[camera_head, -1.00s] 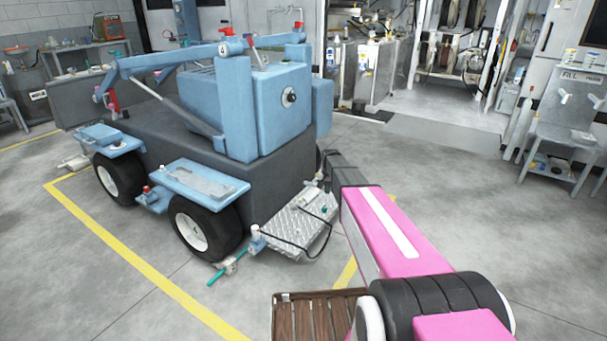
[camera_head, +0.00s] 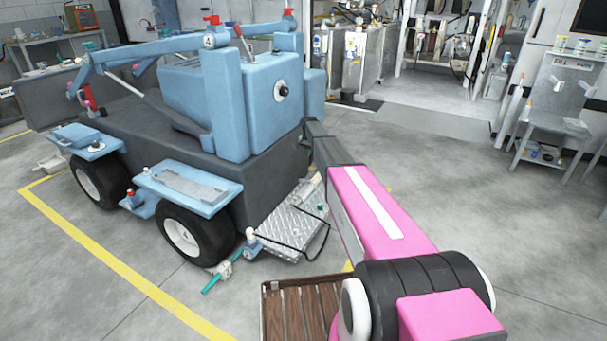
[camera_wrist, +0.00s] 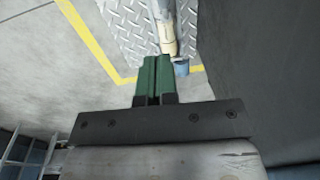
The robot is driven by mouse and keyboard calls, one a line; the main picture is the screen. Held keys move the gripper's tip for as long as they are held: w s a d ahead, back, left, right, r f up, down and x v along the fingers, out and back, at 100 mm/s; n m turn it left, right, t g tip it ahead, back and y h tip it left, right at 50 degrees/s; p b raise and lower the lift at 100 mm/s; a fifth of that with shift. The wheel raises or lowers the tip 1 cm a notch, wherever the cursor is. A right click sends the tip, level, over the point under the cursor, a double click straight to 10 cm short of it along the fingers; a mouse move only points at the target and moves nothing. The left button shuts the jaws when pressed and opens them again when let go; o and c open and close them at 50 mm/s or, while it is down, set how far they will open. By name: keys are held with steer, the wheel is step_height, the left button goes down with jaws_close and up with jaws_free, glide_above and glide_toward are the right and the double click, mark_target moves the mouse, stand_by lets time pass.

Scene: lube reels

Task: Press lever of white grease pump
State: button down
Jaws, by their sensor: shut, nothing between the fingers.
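My gripper (camera_wrist: 154,66) shows in the wrist view with its two green fingers together, shut and empty. Just beyond the fingertips is a cream-white cylinder (camera_wrist: 168,40), which may be part of the white grease pump. A small blue part (camera_wrist: 181,68) is at its near end. I cannot tell whether the fingers touch it. In the head view, a pale cylinder (camera_head: 311,188) lies over the diamond plate (camera_head: 285,232) at the blue vehicle's near end. I cannot clearly make out a lever. My gripper is hidden in the head view.
The blue and dark grey vehicle (camera_head: 262,105) stands close to my arm. Its dark side wall (camera_wrist: 260,75) fills the right of the wrist view. A wooden slatted pallet (camera_head: 305,310) is at bottom centre. A grey bench (camera_head: 550,125) stands at right. Floor between is clear.

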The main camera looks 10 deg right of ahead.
glide_above(305, 180)
steer(key=w+d, duration=0.1)
step_height(305, 180, down, 10)
steer(key=shift+s+a+f, duration=0.2)
steer(key=shift+a+f, duration=0.05)
steer(key=shift+f, duration=0.2)
steer(key=shift+s+a+f, duration=0.2)
steer(key=shift+f, duration=0.2)
steer(key=shift+s+a+f, duration=0.3)
steer(key=shift+a+f, duration=0.1)
steer(key=shift+f, duration=0.35)
steer(key=shift+s+a, duration=0.1)
steer(key=shift+s+a+f+t+h, duration=0.5)
steer(key=shift+s+f+t+h, duration=0.1)
steer(key=shift+s+f+t, duration=0.2)
steer(key=shift+s+a+f+t+h, duration=0.2)
steer(key=shift+s+f+t+h, duration=0.1)
steer(key=shift+f+t, duration=0.15)
steer(key=shift+s+a+f+t+h, duration=0.2)
steer(key=shift+f+t+h, duration=0.1)
steer(key=shift+f+t, duration=0.15)
steer(key=shift+s+a+f, duration=0.2)
steer(key=shift+s+f, duration=0.05)
steer(key=shift+f, duration=0.55)
steer(key=shift+s+a+f, duration=0.2)
steer(key=shift+f, duration=0.55)
